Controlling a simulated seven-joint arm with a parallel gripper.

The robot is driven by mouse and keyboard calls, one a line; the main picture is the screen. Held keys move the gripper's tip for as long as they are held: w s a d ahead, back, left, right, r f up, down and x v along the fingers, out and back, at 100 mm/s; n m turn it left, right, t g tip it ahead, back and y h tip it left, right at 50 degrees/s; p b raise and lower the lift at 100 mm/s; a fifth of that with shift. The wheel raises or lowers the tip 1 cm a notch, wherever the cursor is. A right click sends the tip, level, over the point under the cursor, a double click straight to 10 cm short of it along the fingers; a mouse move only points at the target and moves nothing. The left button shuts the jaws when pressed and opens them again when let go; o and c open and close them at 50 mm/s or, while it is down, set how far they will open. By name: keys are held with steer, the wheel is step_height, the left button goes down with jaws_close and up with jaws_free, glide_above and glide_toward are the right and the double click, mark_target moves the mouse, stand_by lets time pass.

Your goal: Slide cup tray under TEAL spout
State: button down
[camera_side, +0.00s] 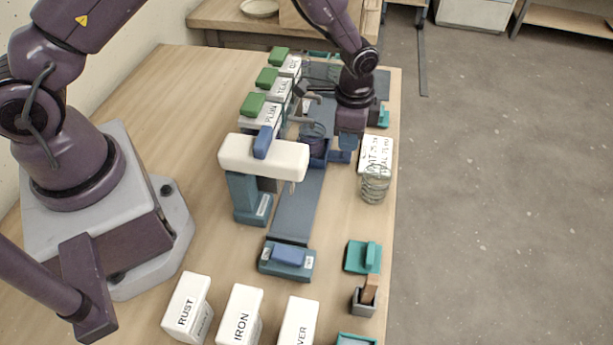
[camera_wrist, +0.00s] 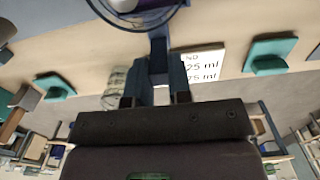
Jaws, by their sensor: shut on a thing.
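The blue cup tray (camera_side: 318,155) sits on the grey rail, with a clear cup (camera_side: 312,130) on it. My gripper (camera_side: 346,150) is shut on the tray's blue handle on the right side. The wrist view shows the handle (camera_wrist: 158,55) between the fingers (camera_wrist: 156,90), with the cup's round rim (camera_wrist: 135,18) above. The bucket labelled TEAL (camera_side: 276,88), with a green lid, stands left of the rail. Its spout (camera_side: 309,98) lies farther back than the cup. The cup is near the PLUM bucket's spout (camera_side: 299,119); exact alignment is unclear.
The rail (camera_side: 296,205) runs to a blue-topped end block (camera_side: 287,260). A white-headed stand (camera_side: 262,157) rises left of it. The PLUM bucket (camera_side: 262,112), a recipe card (camera_side: 376,150), a glass (camera_side: 375,188) and a teal block (camera_side: 363,256) stand nearby. Several white buckets (camera_side: 240,312) are in front.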

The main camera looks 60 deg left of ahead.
steer(key=c, duration=1.1)
jaws_free()
steer(key=shift+r, duration=0.1)
steer(key=shift+r, duration=3.4)
